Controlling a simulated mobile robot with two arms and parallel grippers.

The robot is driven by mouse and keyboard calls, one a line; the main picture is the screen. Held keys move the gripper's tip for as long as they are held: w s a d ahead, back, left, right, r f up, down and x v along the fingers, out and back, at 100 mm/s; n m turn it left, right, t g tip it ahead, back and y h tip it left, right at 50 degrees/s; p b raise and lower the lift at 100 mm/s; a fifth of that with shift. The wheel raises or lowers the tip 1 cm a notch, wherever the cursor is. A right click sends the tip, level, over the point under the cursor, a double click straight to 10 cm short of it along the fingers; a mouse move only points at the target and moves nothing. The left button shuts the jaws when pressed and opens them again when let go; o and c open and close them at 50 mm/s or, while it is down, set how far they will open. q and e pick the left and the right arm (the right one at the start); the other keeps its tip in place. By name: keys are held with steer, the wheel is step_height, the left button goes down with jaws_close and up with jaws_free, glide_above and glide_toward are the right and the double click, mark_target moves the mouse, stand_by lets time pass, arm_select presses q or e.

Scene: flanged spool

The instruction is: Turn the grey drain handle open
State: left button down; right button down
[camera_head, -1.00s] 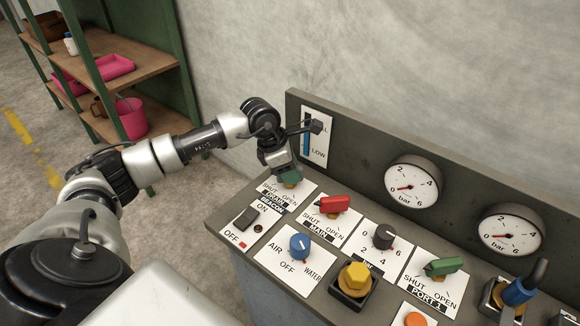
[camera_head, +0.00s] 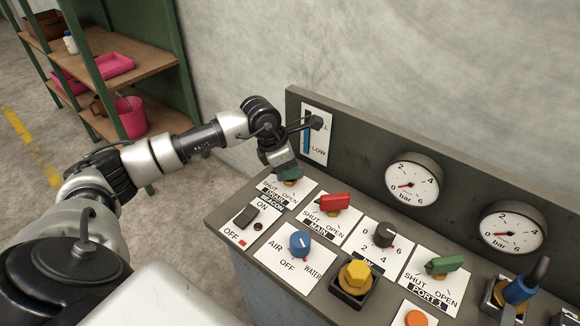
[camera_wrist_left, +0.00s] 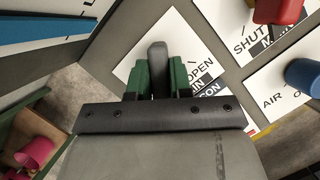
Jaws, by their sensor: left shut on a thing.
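The grey drain handle (camera_wrist_left: 158,62) stands between the green fingers of my left gripper (camera_wrist_left: 158,78) in the left wrist view. The fingers are shut on it from both sides. In the head view my left gripper (camera_head: 289,172) is low over the drain plate (camera_head: 270,188) at the panel's far left corner, and it hides the handle there. A brass-coloured base shows just below the fingers. The plate carries the words SHUT and OPEN. The handle's exact angle against these marks is hard to tell. My right gripper is in neither view.
The red main handle (camera_head: 335,202) is close to the right of my left gripper. The beacon switch (camera_head: 246,216) and blue selector (camera_head: 299,243) are nearer the front. A level gauge (camera_head: 317,135) stands behind. Green port handle (camera_head: 444,265) and dials are farther right.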

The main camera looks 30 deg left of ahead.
arm_select(q)
steer(key=n+y+b, duration=0.1)
steer(key=n, duration=0.1)
steer(key=n+t+b, duration=0.1)
steer(key=n, duration=0.2)
steer(key=shift+y, duration=0.4)
steer(key=n+y+b, duration=0.1)
steer(key=n+b, duration=0.1)
steer(key=n, duration=0.2)
steer(key=shift+n+y+b, duration=0.4)
steer(key=n+y+b, duration=0.1)
steer(key=n, duration=0.2)
steer(key=shift+n, duration=0.3)
steer(key=shift+r+n+g+y+b, duration=0.1)
steer(key=shift+n+g+y+b, duration=0.45)
steer(key=shift+n, duration=1.05)
steer(key=shift+n+y, duration=0.25)
steer(key=shift+n, duration=0.05)
steer(key=c, duration=1)
jaws_free()
